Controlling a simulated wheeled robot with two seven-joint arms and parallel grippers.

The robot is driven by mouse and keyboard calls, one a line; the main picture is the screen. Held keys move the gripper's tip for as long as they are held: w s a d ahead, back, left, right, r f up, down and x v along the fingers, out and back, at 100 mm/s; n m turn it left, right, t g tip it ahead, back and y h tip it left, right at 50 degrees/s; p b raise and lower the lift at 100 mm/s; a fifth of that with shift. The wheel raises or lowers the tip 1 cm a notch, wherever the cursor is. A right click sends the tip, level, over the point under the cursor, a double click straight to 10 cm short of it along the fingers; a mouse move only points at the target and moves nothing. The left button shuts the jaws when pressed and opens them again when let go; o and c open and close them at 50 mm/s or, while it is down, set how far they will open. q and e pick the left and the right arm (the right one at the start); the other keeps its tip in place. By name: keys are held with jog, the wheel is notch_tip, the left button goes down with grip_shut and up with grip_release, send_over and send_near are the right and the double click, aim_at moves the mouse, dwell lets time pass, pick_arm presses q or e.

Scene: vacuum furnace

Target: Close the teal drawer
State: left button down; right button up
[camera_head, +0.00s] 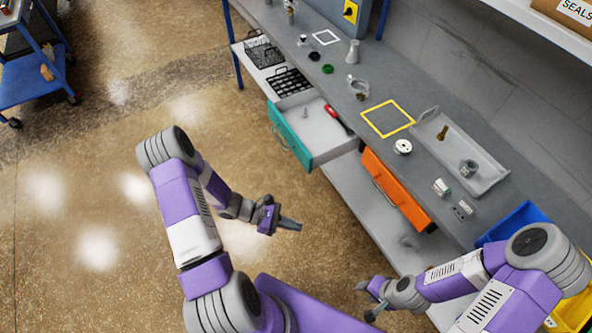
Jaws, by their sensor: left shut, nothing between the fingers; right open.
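The teal drawer (288,138) is pulled out from the left part of the workbench, its light interior showing. A red-handled tool (337,117) and a small grey item (305,112) are in it. A teal handle (281,139) is on its front. My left gripper (290,225) is shut and empty, below the drawer in the picture and apart from it. My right gripper (367,299) is open and empty, below the orange drawer and far from the teal one.
An orange drawer (396,190) is to the right of the teal one. The grey bench top (375,88) holds a yellow square outline (387,118), a grey tray (487,178) and small parts. A blue bin (508,220) is at the right.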

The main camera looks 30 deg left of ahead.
pick_arm(q)
jog(key=w+a+r+n+t+b, duration=0.2)
jog(key=w+a+n+t, duration=0.3)
jog(key=a+t, duration=0.3)
jog(key=n+t+y, duration=0.3)
send_near(304, 161)
jog(key=b+x, duration=0.3)
jog(key=x, duration=0.3)
jog(key=shift+w+d+r, duration=0.1)
jog(key=shift+w+d, duration=0.15)
jog(key=shift+w, duration=0.1)
pick_arm(e)
notch_tip(304, 161, down, 6)
jog(key=shift+r, duration=0.1)
pick_arm(q)
jog(key=shift+w, duration=0.1)
